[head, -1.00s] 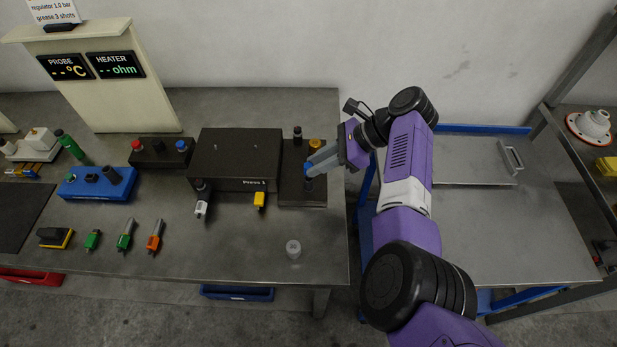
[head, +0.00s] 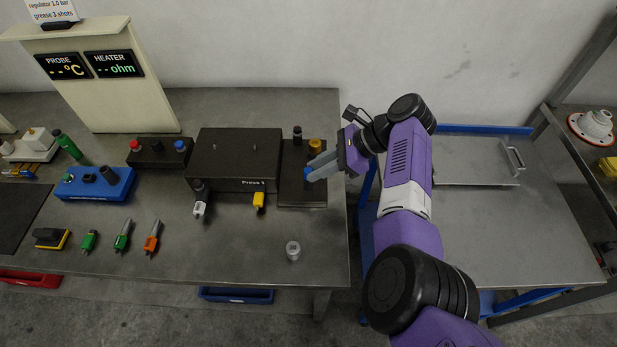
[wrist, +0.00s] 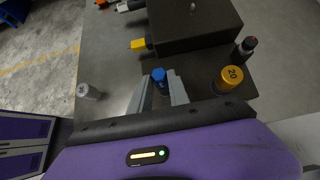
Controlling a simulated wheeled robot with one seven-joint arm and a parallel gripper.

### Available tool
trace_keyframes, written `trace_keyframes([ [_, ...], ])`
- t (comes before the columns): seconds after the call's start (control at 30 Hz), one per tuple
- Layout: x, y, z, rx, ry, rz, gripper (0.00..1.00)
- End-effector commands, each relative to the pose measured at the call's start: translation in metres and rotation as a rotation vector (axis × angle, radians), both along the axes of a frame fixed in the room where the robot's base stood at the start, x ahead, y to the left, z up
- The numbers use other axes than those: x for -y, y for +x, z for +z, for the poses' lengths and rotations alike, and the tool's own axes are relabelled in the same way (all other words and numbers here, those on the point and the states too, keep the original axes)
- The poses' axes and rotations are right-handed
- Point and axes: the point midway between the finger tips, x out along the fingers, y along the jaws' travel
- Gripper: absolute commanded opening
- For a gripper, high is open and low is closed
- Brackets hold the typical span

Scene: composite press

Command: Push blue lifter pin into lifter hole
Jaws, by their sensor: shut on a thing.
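The blue lifter pin (head: 307,174) has a blue cap and is upright over the dark plate (head: 290,200) to the right of the Press 1 block. My gripper (head: 313,172) is shut on the pin, reaching in from the right. In the wrist view the blue cap (wrist: 159,74) stands up between the fingers of my gripper (wrist: 162,88). The lifter hole is hidden beneath the pin and fingers. No pin shank shows below the cap in the head view, and I cannot tell how deep it sits.
The Press 1 block (head: 238,155) stands just left. An amber pin marked 20 (wrist: 231,77) and a black pin (wrist: 244,49) stand on the plate's far side. A grey cylinder (head: 293,250) stands near the table's front edge. The bench in front of the plate is otherwise clear.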

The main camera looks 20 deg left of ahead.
Motion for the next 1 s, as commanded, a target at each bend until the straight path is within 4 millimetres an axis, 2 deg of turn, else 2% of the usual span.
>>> trace_keyframes([
  [0.77, 0.0001, -0.0004, -0.0027, -0.001, -0.001, 0.000, 0.00],
  [0.8, 0.0001, -0.0004, -0.0028, -0.001, -0.001, 0.000, 0.26],
  [0.9, 0.0001, -0.0004, -0.0028, -0.001, 0.000, 0.000, 0.45],
  [1.0, 0.0000, -0.0003, -0.0026, -0.001, 0.000, 0.000, 0.47],
])
